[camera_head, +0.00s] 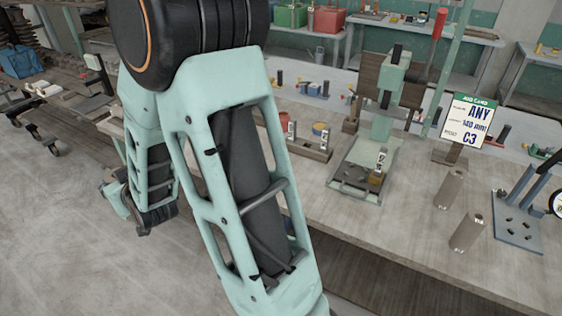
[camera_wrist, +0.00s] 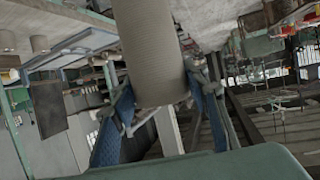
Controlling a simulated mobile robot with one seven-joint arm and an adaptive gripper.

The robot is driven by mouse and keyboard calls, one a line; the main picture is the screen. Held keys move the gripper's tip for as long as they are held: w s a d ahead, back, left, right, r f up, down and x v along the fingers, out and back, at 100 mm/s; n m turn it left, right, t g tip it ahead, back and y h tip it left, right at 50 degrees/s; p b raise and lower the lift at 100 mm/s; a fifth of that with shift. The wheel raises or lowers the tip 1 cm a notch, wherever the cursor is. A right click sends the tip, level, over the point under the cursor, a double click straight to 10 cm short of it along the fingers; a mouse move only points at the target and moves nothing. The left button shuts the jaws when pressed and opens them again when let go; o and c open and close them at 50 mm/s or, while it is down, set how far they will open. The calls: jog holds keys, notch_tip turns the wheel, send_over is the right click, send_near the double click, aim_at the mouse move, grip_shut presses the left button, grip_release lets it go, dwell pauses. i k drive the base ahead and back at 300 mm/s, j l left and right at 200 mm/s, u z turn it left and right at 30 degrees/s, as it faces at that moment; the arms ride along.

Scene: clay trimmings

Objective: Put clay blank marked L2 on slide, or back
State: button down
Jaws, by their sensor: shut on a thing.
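My gripper (camera_wrist: 162,100) shows in the wrist view, with its blue-padded fingers on either side of a grey-brown cylindrical clay blank (camera_wrist: 150,45). It is shut on this blank, and no mark shows on the visible side. In the head view I cannot make out the held blank. Two similar blanks stand upright on the bench, one behind (camera_head: 450,188) and one nearer the front (camera_head: 467,232). A mint-green press-like fixture (camera_head: 382,125) has a low tray-like base (camera_head: 350,180), possibly the slide. A tagged piece (camera_head: 381,160) stands on that base. The L2 mark is not readable.
A job card (camera_head: 471,121) reading ANY, 140 mm, C3 stands behind the blanks. A wooden rack (camera_head: 312,150) with tagged pieces is left of the fixture. A blue-grey plate stand (camera_head: 518,225) is at right. The bench front (camera_head: 385,225) is clear.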

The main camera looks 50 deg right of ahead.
aim_at(356, 173)
jog(key=i+z, duration=0.35)
jog(key=i+j+z, duration=0.2)
jog(key=z, duration=0.2)
jog(key=i+z, duration=0.15)
jog(key=z, duration=0.3)
jog(key=i+z, duration=0.15)
jog(key=z, duration=0.35)
jog(key=i+j+z, duration=0.1)
jog(key=z, duration=0.35)
jog(key=i+j+z, duration=0.1)
jog(key=j+z, duration=0.15)
jog(key=z, duration=0.2)
